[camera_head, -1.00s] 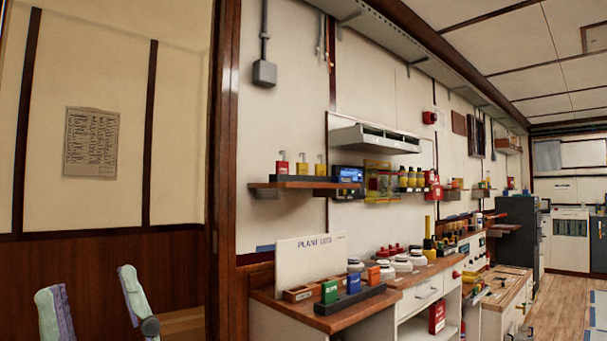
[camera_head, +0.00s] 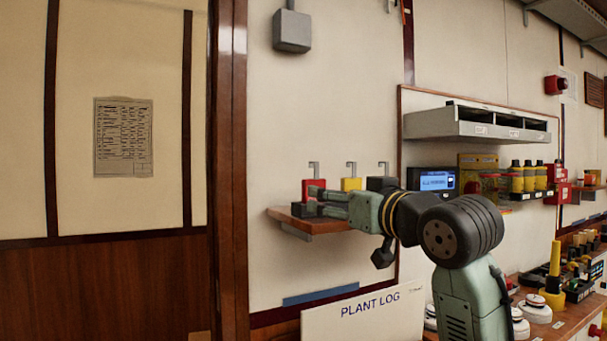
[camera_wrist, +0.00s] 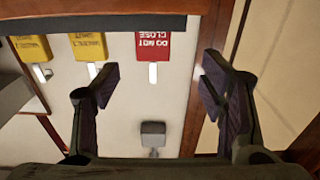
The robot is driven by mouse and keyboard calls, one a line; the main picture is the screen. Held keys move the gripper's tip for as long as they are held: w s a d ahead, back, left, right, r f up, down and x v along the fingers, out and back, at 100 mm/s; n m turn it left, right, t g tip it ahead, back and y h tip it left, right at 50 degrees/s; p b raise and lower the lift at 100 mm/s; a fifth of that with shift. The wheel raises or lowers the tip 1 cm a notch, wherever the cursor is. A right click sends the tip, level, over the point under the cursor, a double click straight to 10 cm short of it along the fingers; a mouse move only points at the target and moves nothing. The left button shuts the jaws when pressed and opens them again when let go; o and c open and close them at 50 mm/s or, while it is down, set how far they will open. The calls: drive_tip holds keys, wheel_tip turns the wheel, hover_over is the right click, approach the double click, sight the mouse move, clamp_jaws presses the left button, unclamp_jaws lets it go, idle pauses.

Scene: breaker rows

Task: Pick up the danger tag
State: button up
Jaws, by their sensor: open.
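The red tag (camera_head: 313,187) stands at the left end of the small wall shelf, with a metal hook above it. It also shows in the wrist view, upside down, reading "DO NOT CLOSE" (camera_wrist: 153,46). I take it as the danger tag. A yellow tag (camera_head: 351,184) stands to its right, and two yellow tags show in the wrist view (camera_wrist: 89,46). My gripper (camera_head: 318,202) is at the shelf, in front of the red tag and hiding part of it. In the wrist view its fingers (camera_wrist: 160,76) are apart, with nothing between them.
The wooden shelf (camera_head: 316,226) carries a dark holder. A blue-screened device (camera_head: 432,181) is to the right, under a grey wall tray (camera_head: 468,123). The "PLANT LOG" board (camera_head: 365,318) is below. A wooden post (camera_head: 232,170) stands left of the shelf.

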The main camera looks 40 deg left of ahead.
drive_tip(key=x, duration=0.1)
drive_tip(key=p+x, duration=0.1)
drive_tip(key=x, duration=0.1)
drive_tip(key=w+p+x, duration=0.1)
drive_tip(key=x, duration=0.1)
drive_tip(key=shift+r, duration=0.3)
drive_tip(key=p+x, duration=0.2)
drive_tip(key=x, duration=0.2)
drive_tip(key=shift+w+a, duration=0.15)
drive_tip(key=shift+a, duration=0.05)
drive_tip(key=shift+w+a+f, duration=0.15)
drive_tip(key=shift+w+a, duration=0.1)
drive_tip(key=shift+a, duration=0.15)
drive_tip(key=shift+c, duration=0.6)
drive_tip(key=c, duration=1.1)
